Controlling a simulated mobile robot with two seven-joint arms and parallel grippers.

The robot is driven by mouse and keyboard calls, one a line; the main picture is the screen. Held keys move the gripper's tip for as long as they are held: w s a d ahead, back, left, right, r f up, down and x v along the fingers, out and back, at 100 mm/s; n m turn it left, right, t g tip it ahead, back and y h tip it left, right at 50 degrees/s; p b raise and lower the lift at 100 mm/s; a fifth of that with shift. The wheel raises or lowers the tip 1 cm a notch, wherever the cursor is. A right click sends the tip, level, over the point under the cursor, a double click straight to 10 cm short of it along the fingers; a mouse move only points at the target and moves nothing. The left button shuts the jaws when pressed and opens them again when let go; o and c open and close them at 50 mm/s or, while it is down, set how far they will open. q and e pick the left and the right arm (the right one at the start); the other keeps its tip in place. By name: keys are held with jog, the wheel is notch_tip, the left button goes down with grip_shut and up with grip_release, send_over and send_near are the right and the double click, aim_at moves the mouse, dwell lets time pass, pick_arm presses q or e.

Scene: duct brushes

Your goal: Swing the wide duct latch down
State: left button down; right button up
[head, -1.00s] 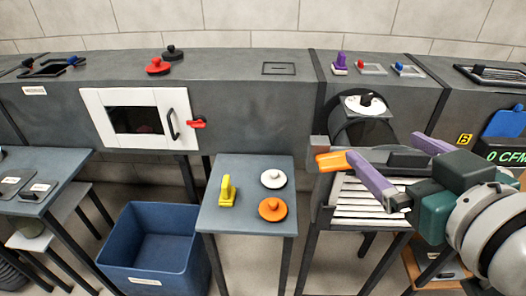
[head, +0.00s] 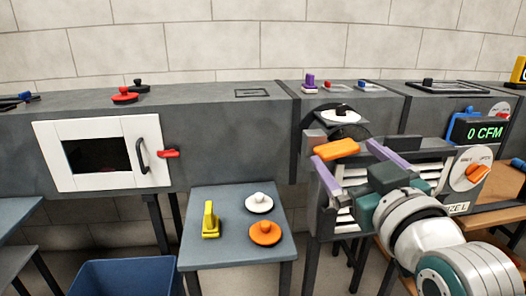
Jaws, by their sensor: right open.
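An orange lever handle (head: 335,149) with a grey block at its left end stands in front of the round duct opening at right; it lies roughly level, tilted slightly. My right gripper (head: 345,156) has purple fingers, open, one on each side of the orange handle in the picture; I cannot tell whether they touch it. A red latch handle (head: 169,153) sticks out level beside the white duct door (head: 100,182) at left, which is closed. Which of the two handles is the wide duct latch is not marked. My left gripper is out of view.
A small grey table (head: 200,252) in the middle holds a yellow brush (head: 210,220), a white round knob piece (head: 259,203) and an orange one (head: 265,233). A blue bin (head: 125,278) stands lower left. A panel reading 0 CFM (head: 484,132) is at right.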

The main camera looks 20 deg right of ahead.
jog(key=shift+x, duration=0.95)
jog(key=shift+c, duration=0.2)
